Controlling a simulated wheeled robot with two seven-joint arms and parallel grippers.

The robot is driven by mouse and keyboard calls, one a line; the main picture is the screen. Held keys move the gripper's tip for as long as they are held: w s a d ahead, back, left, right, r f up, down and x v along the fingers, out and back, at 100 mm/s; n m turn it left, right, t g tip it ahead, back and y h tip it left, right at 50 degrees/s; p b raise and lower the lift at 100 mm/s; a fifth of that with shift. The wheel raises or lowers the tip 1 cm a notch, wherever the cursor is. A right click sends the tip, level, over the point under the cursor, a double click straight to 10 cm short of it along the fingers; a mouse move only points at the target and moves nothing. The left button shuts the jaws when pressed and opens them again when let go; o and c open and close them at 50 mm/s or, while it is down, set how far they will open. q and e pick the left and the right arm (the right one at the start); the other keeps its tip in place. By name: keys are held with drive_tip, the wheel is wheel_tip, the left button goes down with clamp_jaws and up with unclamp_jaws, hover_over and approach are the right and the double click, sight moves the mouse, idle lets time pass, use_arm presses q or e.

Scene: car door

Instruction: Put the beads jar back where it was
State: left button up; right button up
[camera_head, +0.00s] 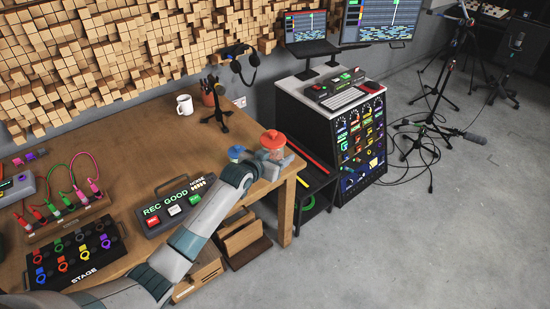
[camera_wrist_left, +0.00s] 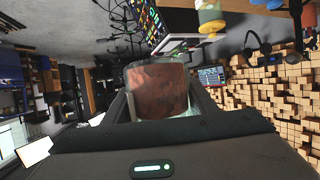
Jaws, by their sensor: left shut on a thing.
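A clear jar with a red lid (camera_head: 273,139) is at the right end of the wooden table, at the end of my left arm. My left gripper (camera_head: 272,156) is shut on this jar, which looks upright. In the left wrist view the jar (camera_wrist_left: 158,88) fills the space between the fingers and shows reddish-brown contents. I cannot tell from the frames whether it touches the table. A second jar with a blue lid (camera_head: 236,152) is just left of it, partly hidden by my arm. No label tells which jar holds beads. My right gripper is not in view.
The wooden table (camera_head: 130,135) holds a REC GOOD NOISE box (camera_head: 174,204), a white mug (camera_head: 185,105), a pen pot and a small black stand (camera_head: 222,114). A pedal board (camera_head: 75,253) lies at the front left. The table's right edge is close to the held jar.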

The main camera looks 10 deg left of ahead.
sight(283, 138)
use_arm(q)
drive_tip(key=r+b, duration=0.1)
drive_tip(key=d+r+b, duration=0.1)
drive_tip(key=r, duration=0.1)
drive_tip(key=s+r+b, duration=0.1)
drive_tip(key=shift+d+r, duration=0.3)
drive_tip(key=shift+n+y, duration=0.4)
drive_tip(key=shift+y, duration=0.1)
drive_tip(key=s+r+b, duration=0.1)
drive_tip(key=r, duration=0.1)
drive_tip(key=s+r+b, duration=0.1)
drive_tip(key=r+b, duration=0.1)
drive_tip(key=s+r+b, duration=0.1)
drive_tip(key=s+r, duration=0.1)
drive_tip(key=shift+a+b, duration=0.1)
drive_tip(key=shift+b, duration=0.3)
drive_tip(key=s+a+r+n+y+b, duration=0.1)
drive_tip(key=s+a+r+b, duration=0.1)
drive_tip(key=s, duration=0.4)
drive_tip(key=s+a+r+n+y+b, duration=0.1)
drive_tip(key=s+a+r+y+b, duration=0.1)
drive_tip(key=s, duration=0.4)
drive_tip(key=shift+a+r+n+t+b, duration=0.3)
drive_tip(key=shift+a+r+t+b, duration=0.1)
drive_tip(key=shift+r+b, duration=0.5)
